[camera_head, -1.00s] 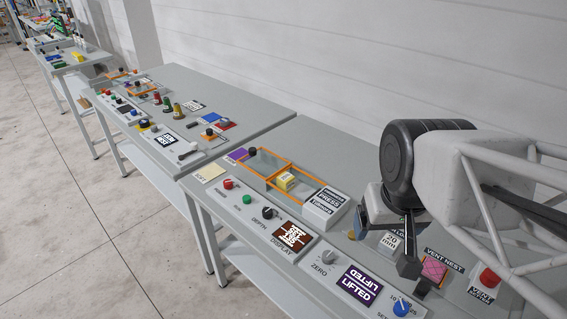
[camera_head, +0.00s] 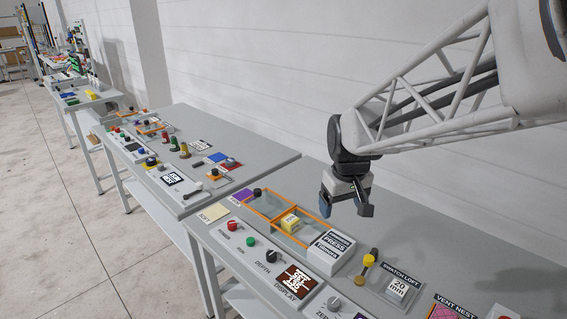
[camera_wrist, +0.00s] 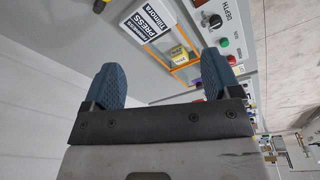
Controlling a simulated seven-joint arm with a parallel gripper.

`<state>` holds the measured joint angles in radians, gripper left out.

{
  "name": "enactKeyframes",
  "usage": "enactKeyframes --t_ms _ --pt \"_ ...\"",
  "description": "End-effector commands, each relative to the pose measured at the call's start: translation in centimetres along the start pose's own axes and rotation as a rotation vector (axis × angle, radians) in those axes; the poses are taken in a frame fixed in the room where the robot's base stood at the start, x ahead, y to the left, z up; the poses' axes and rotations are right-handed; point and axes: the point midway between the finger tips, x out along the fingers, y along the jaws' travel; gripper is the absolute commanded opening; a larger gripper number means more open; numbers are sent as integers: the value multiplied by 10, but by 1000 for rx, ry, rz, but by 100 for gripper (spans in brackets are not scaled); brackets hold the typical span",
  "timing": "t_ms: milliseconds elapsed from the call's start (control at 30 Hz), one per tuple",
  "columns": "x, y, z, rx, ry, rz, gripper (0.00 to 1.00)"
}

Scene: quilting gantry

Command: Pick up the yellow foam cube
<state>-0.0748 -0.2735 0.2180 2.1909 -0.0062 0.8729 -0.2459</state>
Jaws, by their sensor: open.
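The yellow foam cube (camera_head: 291,222) sits inside the orange-edged frame of the press, beside the white press block (camera_head: 330,256). It also shows in the wrist view (camera_wrist: 179,53), beyond and between my two blue finger pads, nearer the right one. My gripper (camera_head: 344,207) is open and empty. It hangs above the table, to the right of the cube in the head view and clearly apart from it.
The orange frame (camera_head: 262,212) surrounds the cube at its edges. A yellow-topped knob (camera_head: 369,262) and the swatch loft block (camera_head: 399,289) stand to the right. A control panel with a red button (camera_head: 232,226) and a display (camera_head: 297,282) runs along the front edge.

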Motion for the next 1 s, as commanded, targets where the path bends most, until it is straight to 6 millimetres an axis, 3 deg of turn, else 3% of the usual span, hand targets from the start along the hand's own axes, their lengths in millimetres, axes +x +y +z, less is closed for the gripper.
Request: enactKeyframes --t_ms 467,1000 --pt "74 -1 -111 -181 -50 -24 83" --pt "191 -19 -215 -385 -102 -55 83"
